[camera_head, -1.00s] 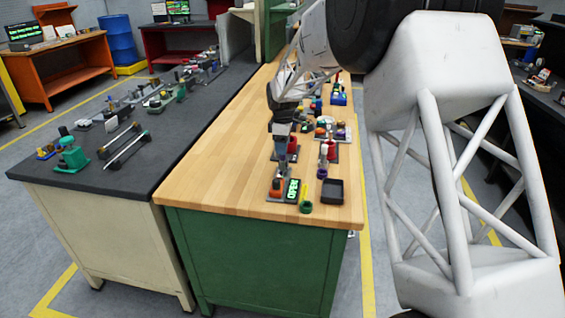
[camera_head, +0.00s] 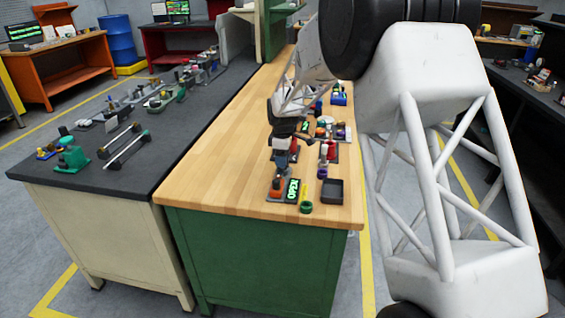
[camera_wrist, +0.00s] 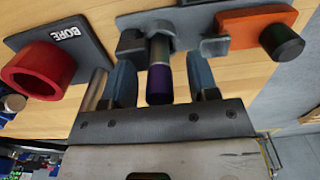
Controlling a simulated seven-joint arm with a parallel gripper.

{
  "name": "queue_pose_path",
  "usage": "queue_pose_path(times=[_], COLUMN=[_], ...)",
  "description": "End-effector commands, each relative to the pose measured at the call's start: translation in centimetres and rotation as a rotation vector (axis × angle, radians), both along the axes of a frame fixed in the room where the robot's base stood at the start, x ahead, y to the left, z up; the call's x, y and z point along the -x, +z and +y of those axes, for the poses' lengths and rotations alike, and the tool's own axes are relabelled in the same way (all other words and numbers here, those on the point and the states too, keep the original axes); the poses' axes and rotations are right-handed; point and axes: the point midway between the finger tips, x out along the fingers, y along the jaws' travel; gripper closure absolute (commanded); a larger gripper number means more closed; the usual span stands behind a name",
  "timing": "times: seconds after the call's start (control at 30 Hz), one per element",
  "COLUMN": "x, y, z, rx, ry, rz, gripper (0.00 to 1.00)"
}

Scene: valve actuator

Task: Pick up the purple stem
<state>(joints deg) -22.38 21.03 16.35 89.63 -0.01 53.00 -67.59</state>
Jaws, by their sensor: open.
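In the wrist view the purple stem (camera_wrist: 159,84) has a purple end and a bare metal shank. The shank runs into a grey holder (camera_wrist: 133,44) on a grey plate. My gripper (camera_wrist: 160,68) is open, with one blue-grey finger on each side of the stem. A gap shows between each finger and the stem, so I am not gripping it. In the head view my gripper (camera_head: 282,157) is over the near part of the wooden bench, and I cannot make out the stem there.
A red ring (camera_wrist: 37,71) on a plate marked BORE is left of my gripper. An orange block (camera_wrist: 257,26) with a dark knob is to the right. On the wooden bench (camera_head: 222,159), a dark tray (camera_head: 332,191) and a green cup (camera_head: 306,207) stand near the front edge. The bench's left side is clear.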

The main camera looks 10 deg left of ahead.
Motion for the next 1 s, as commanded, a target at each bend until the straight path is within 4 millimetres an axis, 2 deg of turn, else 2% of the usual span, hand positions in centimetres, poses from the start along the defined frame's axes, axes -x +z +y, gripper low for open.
queue_pose_path(times=[0.5,0.87,1.0], x=[-0.01,-0.01,-0.02], y=[0.0,0.01,0.03], z=[0.0,0.0,0.01], rx=[0.0,0.0,0.0], ry=[0.0,0.0,0.0], rz=[0.0,0.0,-0.001], gripper=[0.46,1.0,1.0])
